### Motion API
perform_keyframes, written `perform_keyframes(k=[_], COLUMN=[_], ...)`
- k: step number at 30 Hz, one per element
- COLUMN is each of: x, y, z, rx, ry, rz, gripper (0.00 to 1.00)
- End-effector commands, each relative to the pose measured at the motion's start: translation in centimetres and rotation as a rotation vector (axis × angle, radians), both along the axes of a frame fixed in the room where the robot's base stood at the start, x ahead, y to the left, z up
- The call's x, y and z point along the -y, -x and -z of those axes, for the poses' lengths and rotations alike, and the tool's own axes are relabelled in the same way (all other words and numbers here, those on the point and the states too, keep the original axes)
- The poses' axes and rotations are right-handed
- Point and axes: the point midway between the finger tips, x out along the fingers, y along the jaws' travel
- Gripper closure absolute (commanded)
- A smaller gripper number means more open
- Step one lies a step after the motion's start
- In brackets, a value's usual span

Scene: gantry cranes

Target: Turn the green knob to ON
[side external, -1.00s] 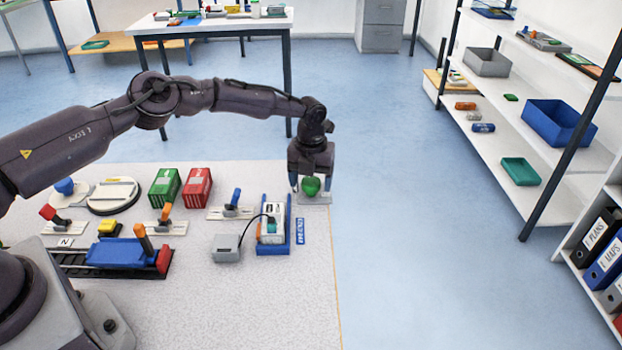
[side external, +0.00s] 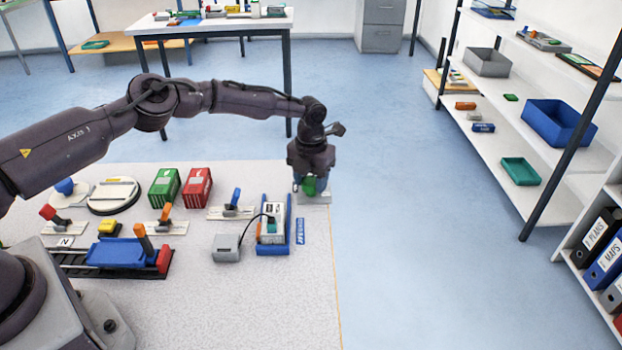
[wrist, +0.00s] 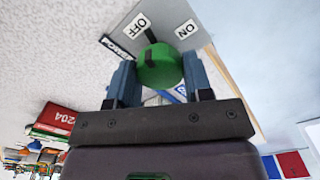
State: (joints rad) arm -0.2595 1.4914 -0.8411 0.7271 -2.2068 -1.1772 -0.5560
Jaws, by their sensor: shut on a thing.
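The green knob (side external: 309,187) stands on a grey plate (side external: 316,199) at the table's right edge. My gripper (side external: 310,186) points down over it, shut on the knob. In the wrist view the green knob (wrist: 158,68) sits between the two blue-grey fingers of my gripper (wrist: 160,76). The plate carries an OFF label (wrist: 138,27) and an ON label (wrist: 187,29). The knob's black pointer (wrist: 150,36) lies between the labels, closer to OFF. The knob's lower side is partly hidden by my gripper.
A blue holder (side external: 289,236) with a white device and a cabled grey box (side external: 227,248) stand left and in front of the knob. A blue-handled lever (side external: 234,200) and a red container (side external: 197,187) are farther left. Open floor lies right of the table edge.

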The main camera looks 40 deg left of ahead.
Motion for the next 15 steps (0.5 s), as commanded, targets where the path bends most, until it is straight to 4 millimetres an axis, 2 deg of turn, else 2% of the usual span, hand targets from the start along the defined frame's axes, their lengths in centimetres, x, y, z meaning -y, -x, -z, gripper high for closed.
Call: perform_keyframes(k=[15], x=[-0.02], y=[0.06], z=[-0.07], rx=[-0.004], ry=[0.000], rz=[0.489], gripper=[0.77])
